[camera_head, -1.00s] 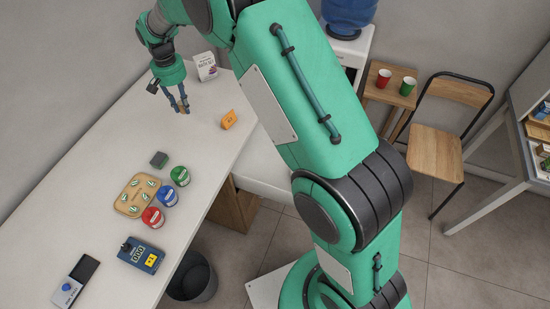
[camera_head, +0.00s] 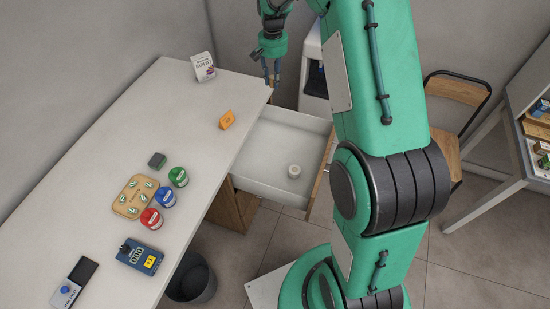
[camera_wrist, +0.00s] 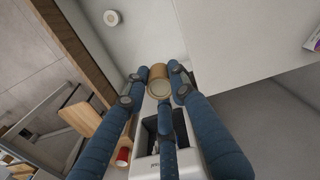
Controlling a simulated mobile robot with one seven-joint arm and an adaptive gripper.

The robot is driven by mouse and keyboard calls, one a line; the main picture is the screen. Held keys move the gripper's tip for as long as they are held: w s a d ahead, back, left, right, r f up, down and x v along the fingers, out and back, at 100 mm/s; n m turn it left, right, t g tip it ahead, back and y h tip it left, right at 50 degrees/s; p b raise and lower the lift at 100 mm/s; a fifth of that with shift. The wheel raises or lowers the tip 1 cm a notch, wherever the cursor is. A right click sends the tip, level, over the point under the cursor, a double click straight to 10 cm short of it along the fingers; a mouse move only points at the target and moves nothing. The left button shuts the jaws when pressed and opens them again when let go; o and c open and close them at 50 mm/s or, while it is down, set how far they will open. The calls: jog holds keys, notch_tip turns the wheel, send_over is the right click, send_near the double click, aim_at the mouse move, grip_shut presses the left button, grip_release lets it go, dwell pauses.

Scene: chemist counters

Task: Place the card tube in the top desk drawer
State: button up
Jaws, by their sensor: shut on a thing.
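My gripper (camera_head: 272,76) is past the desk's right edge, near the far end of the open desk drawer (camera_head: 262,178). In the wrist view its blue fingers are shut on the card tube (camera_wrist: 159,88), a short tan cylinder with a pale round end.
The desk top (camera_head: 120,125) holds an orange block (camera_head: 227,120), a white box (camera_head: 203,67), several coloured jars, a wooden tray (camera_head: 133,196) and a blue meter (camera_head: 140,256). A dark bin (camera_head: 192,278) stands below. A chair (camera_head: 457,100) stands right of my arm.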

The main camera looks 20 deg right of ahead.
jog(key=s+d+m, duration=0.2)
jog(key=s+d, duration=0.3)
jog(key=d, duration=0.9)
send_over(301, 145)
notch_tip(301, 145, down, 29)
jog(key=shift+f, duration=0.2)
jog(key=shift+f+b, duration=0.55)
jog(key=shift+f, duration=2.6)
jog(key=shift+f+b, duration=0.4)
jog(key=shift+f, duration=1.45)
jog(key=shift+f, duration=0.2)
